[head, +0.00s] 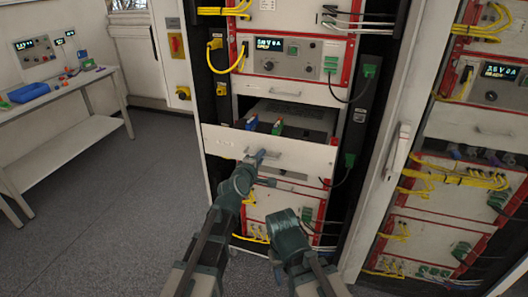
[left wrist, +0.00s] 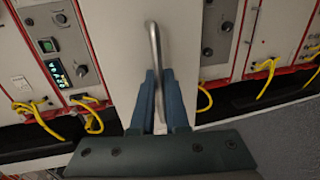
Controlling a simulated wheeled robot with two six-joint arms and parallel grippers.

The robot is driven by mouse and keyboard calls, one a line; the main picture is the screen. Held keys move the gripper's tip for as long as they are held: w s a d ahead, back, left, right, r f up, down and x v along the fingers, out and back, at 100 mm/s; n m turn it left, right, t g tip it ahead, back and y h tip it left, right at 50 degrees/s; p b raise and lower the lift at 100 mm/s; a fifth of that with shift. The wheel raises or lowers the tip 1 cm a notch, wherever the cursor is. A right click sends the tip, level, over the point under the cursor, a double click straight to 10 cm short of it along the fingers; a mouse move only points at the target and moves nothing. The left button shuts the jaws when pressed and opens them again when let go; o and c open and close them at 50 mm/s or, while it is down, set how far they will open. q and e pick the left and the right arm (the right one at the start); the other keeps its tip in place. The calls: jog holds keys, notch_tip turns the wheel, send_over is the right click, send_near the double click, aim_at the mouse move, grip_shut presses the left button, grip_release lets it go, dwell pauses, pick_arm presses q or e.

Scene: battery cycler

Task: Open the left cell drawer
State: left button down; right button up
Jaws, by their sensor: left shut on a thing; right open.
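The cell drawer (head: 225,143) has a pale front panel and stands pulled out of the rack. Its dark interior shows above the front, with blue, green and orange items (head: 278,126) at its left side. A metal bar handle (left wrist: 154,42) is on the front. My left gripper (head: 259,156) is shut on this handle; in the left wrist view its two blue fingers (left wrist: 157,95) close around the bar's near part. My right gripper (head: 290,220) is open and empty, low in front of the rack. Its fingers are hard to make out in the head view.
A panel with a lit display (head: 290,57) sits above the drawer, with yellow and black cables hanging nearby. A second rack (head: 470,130) stands at the right beside a white door with a handle (head: 398,150). A workbench (head: 60,90) is at the left. Grey floor (head: 120,200) between is clear.

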pick_arm(q)
jog(key=shift+f+v, duration=0.25)
jog(key=shift+v, duration=0.95)
jog(key=shift+f+v, duration=0.2)
jog(key=shift+v, duration=0.95)
pick_arm(e)
jog(key=shift+s, duration=0.15)
pick_arm(q)
jog(key=shift+s, duration=0.1)
jog(key=c, duration=1.2)
grip_release()
